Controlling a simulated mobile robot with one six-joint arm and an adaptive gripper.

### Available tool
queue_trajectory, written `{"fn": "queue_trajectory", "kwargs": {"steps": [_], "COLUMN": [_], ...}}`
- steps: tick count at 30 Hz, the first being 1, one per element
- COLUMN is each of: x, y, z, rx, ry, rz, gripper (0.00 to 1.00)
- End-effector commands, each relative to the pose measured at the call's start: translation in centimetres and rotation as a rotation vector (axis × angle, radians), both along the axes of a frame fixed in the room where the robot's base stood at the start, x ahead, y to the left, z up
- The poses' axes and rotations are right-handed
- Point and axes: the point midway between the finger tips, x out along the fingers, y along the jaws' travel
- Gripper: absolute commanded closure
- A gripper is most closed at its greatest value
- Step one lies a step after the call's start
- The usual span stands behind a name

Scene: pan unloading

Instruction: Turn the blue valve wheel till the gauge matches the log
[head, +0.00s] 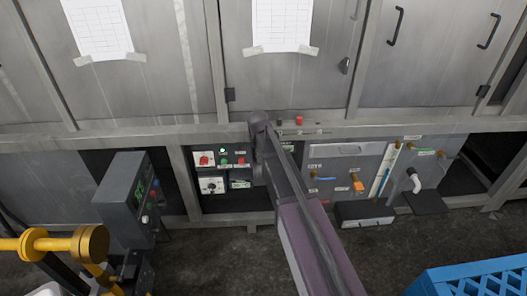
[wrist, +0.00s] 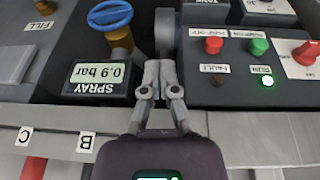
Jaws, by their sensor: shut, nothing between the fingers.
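The blue valve wheel (wrist: 110,14) sits on a brass stem at the upper left of the wrist view. Below it is a display, the gauge (wrist: 98,73), labelled SPRAY and reading 0.9 bar, upside down in this view. My gripper (wrist: 158,72) is shut and empty, right of the wheel and gauge and apart from the wheel. In the head view my arm hides the gripper. Two taped sheets, a left one (head: 97,28) and a middle one (head: 282,25), hang on the cabinet doors; their writing is too small to read, and I cannot tell which is the log.
A blue crate (head: 470,279) stands at the lower right. Dark floor lies before the cabinets.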

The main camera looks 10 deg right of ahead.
Motion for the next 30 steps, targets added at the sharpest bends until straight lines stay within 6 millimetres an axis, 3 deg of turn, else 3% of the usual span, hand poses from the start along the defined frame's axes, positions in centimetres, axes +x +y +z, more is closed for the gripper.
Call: {"fn": "queue_trajectory", "kwargs": {"steps": [6,19,25,30], "x": [-0.2,-0.3,-0.3,-0.6], "y": [0.5,0.5,0.3,-0.4], "z": [1.2,1.3,0.8,-0.9], "rx": [0.0,-0.001,0.013,0.07], "ry": [0.0,0.0,0.0,-0.002], "rz": [0.0,-0.001,-0.005,-0.016], "gripper": [1.0,1.0,0.43,0.43]}}
